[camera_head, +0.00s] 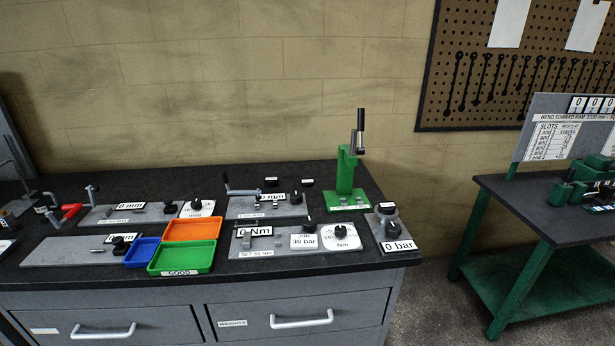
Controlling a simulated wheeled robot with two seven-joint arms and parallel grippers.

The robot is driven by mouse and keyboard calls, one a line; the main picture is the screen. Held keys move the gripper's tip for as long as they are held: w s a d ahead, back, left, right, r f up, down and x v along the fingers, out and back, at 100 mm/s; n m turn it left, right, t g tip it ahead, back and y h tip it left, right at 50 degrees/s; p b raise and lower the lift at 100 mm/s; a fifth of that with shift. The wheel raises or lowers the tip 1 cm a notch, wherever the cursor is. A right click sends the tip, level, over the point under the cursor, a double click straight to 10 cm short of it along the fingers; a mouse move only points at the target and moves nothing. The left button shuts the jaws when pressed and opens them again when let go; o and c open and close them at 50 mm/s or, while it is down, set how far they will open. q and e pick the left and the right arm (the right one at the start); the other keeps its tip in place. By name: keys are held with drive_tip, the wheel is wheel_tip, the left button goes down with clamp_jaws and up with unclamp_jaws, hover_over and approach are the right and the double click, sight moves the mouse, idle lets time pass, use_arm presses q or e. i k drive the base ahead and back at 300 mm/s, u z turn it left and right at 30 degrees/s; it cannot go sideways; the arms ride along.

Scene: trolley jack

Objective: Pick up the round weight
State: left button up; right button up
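No thing in view is plainly the round weight. Neither of my grippers shows in the head view.
The dark bench top (320,272) holds several grey fixture plates, a green lever press (345,175), and orange (193,229), blue (142,251) and green (181,257) trays. A green-legged table (540,215) stands at right, with floor between.

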sight(306, 182)
drive_tip(key=z, duration=1.05)
drive_tip(key=i, duration=1.85)
drive_tip(key=u, duration=1.75)
